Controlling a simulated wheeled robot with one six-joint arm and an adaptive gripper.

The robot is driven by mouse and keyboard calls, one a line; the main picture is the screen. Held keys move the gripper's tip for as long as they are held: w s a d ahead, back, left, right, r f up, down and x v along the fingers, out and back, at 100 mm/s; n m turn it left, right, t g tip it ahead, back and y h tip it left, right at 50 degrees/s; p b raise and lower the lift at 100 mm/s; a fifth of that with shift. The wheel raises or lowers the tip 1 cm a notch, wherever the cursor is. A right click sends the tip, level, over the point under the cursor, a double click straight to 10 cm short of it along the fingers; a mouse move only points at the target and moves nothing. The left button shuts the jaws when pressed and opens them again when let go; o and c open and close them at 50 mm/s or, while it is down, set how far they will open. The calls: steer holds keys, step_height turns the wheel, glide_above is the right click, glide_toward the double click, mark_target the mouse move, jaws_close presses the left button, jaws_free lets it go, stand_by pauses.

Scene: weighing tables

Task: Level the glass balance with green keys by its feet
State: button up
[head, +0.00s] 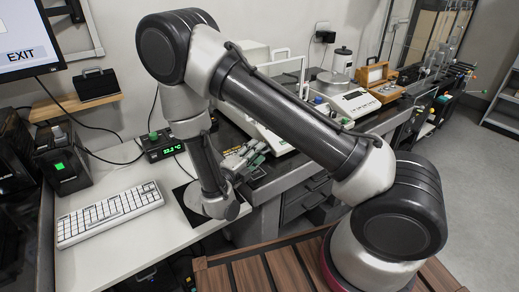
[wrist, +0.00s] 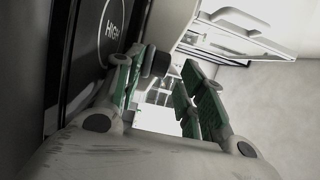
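The glass balance (head: 268,136) stands on the dark bench behind my forearm, which hides much of it. Its white body and clear frame show in part; its green keys cannot be made out for sure. In the wrist view a white casing (wrist: 243,42), apparently the balance, fills the upper right. A dark round knob (wrist: 156,62), possibly a foot, shows between my fingers, closer to the left one. My gripper (head: 257,152) is low at the bench, just left of the balance. Its green-padded fingers (wrist: 163,72) are apart, with nothing clearly held.
A dark surface with a circled HIGH mark (wrist: 113,25) lies close along the left finger. Another white scale (head: 354,103) and a wooden box (head: 377,76) stand farther right.

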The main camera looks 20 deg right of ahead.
steer(key=shift+x, duration=1.45)
jaws_close()
steer(key=shift+w+a+m+g+h, duration=0.1)
steer(key=shift+m+g+h, duration=0.65)
steer(key=shift+g, duration=0.25)
jaws_free()
steer(key=v, duration=1.2)
